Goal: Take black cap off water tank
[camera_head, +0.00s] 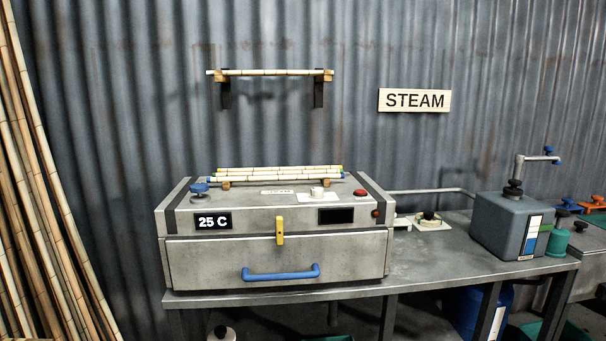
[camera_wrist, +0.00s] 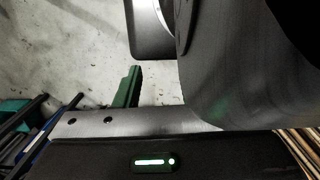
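The water tank (camera_head: 505,232) is a grey box on the right part of the metal bench in the head view. A black cap (camera_head: 513,188) sits on its top, and a blue and white level strip (camera_head: 531,237) is on its front. My gripper is not in the head view. The wrist view shows the concrete floor and dark parts of my own body, with no fingertips that I can make out. The tank and cap are not in the wrist view.
A steam box (camera_head: 290,255) with a blue handle (camera_head: 281,273) stands on the bench (camera_head: 425,262). A pipe (camera_head: 430,191) runs from it to the tank. A tap pipe (camera_head: 518,165) rises behind the tank. A green bottle (camera_head: 558,241) stands right of it. Bamboo poles (camera_head: 40,190) lean left.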

